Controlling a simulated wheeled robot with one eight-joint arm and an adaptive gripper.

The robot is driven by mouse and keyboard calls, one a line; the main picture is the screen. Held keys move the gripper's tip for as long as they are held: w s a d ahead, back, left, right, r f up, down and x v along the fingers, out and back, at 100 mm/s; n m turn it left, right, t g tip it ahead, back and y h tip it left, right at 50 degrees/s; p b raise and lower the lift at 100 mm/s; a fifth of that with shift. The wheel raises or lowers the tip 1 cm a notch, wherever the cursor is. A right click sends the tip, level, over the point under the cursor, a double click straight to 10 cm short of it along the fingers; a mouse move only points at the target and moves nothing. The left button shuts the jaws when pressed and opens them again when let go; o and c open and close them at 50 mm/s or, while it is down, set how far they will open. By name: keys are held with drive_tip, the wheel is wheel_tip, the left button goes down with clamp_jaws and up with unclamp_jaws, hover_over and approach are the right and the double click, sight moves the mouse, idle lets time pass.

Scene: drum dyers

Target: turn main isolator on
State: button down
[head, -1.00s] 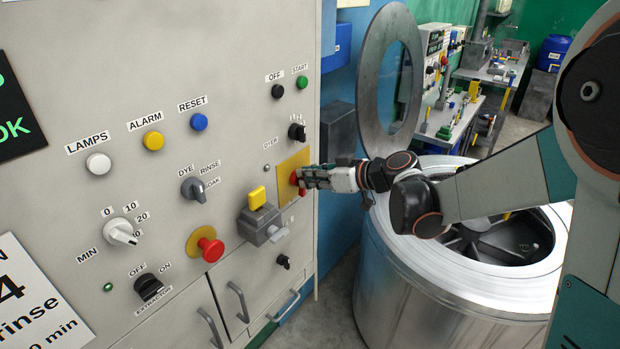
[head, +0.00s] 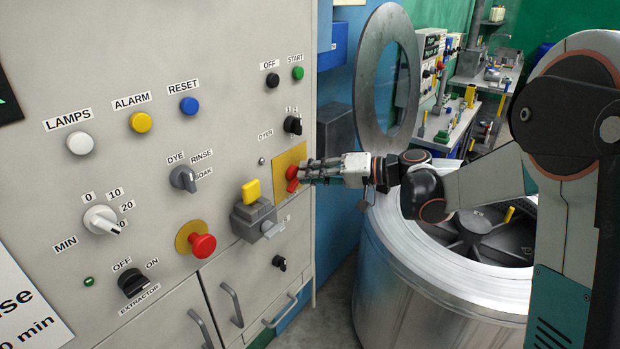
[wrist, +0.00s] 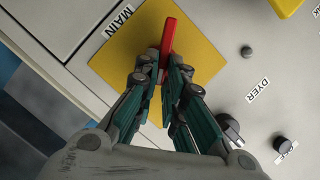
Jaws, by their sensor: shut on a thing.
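The main isolator is a red handle on a yellow square plate at the right edge of the grey panel. In the head view the red handle (head: 292,174) sits partly behind my fingers, and the yellow plate (head: 287,160) shows around it. In the wrist view the red handle (wrist: 167,40) stands on the yellow plate (wrist: 205,45) next to the label MAIN (wrist: 118,20). My gripper (wrist: 161,72) is shut on the red handle, one finger on each side. In the head view my gripper (head: 306,172) reaches in from the right. The handle's lower part is hidden between the fingers.
A grey box with a yellow top (head: 251,190) juts out left of and below the isolator. The DYER knob (head: 292,125) is just above. A red mushroom button (head: 202,245) is lower left. A steel drum (head: 400,290) with an open round lid (head: 370,110) stands at right.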

drive_tip(key=shift+w+d+f+m+y+b, duration=0.1)
drive_tip(key=shift+f+m+y+b, duration=0.1)
drive_tip(key=shift+m+y+b, duration=0.55)
drive_tip(key=shift+a+f+m+y+b, duration=0.15)
drive_tip(key=shift+m+b, duration=0.25)
drive_tip(key=shift+m, duration=0.65)
drive_tip(key=shift+w+d+f+m+y+b, duration=0.2)
drive_tip(key=shift+m+y+b, duration=0.3)
drive_tip(key=shift+m, duration=0.4)
drive_tip(key=shift+s, duration=0.15)
drive_tip(key=c, duration=1.7)
unclamp_jaws()
drive_tip(key=v, duration=1.2)
drive_tip(key=shift+r, duration=0.1)
